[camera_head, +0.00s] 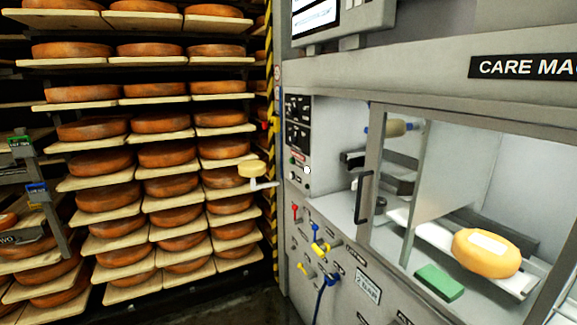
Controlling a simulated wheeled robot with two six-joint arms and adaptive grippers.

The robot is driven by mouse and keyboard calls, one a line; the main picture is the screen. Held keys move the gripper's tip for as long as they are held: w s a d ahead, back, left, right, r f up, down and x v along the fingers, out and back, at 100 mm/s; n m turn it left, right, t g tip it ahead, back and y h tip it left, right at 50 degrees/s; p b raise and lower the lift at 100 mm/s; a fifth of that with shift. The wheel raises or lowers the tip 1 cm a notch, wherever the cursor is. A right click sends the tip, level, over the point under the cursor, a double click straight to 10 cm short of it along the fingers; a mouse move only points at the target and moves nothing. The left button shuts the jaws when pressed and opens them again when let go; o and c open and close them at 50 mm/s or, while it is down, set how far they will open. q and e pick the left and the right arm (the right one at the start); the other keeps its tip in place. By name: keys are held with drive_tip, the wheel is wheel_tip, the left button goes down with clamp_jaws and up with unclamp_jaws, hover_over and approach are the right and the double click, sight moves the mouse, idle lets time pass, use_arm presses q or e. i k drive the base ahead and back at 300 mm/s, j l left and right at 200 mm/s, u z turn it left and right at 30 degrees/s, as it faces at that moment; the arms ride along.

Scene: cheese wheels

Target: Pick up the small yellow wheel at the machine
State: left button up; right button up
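A small pale yellow wheel (251,169) rests on a small light bracket (264,185) that sticks out to the left of the care machine (350,82). A larger yellow-orange wheel (486,262) with a white patch on top lies on a light tray (437,236) inside the machine, behind the window. Neither of my grippers is in view.
A tall rack (92,143) with several brown wheels on boards fills the left. The machine front has a black door handle (364,197), a control panel (299,124), and coloured valves and a blue hose (321,298) below. A green block (439,282) lies inside.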

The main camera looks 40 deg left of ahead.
sight(250, 168)
drive_tip(key=j+z, duration=0.15)
drive_tip(key=j, duration=0.55)
drive_tip(key=j+z, duration=0.1)
drive_tip(key=j, duration=0.55)
drive_tip(key=j+z, duration=0.15)
drive_tip(key=j, duration=0.55)
drive_tip(key=j+z, duration=0.1)
drive_tip(key=j, duration=0.55)
drive_tip(key=k+j+z, duration=0.15)
drive_tip(key=j, duration=0.55)
drive_tip(key=k+j, duration=0.1)
drive_tip(key=j, duration=1.1)
drive_tip(key=k+j, duration=0.15)
drive_tip(key=j, duration=0.5)
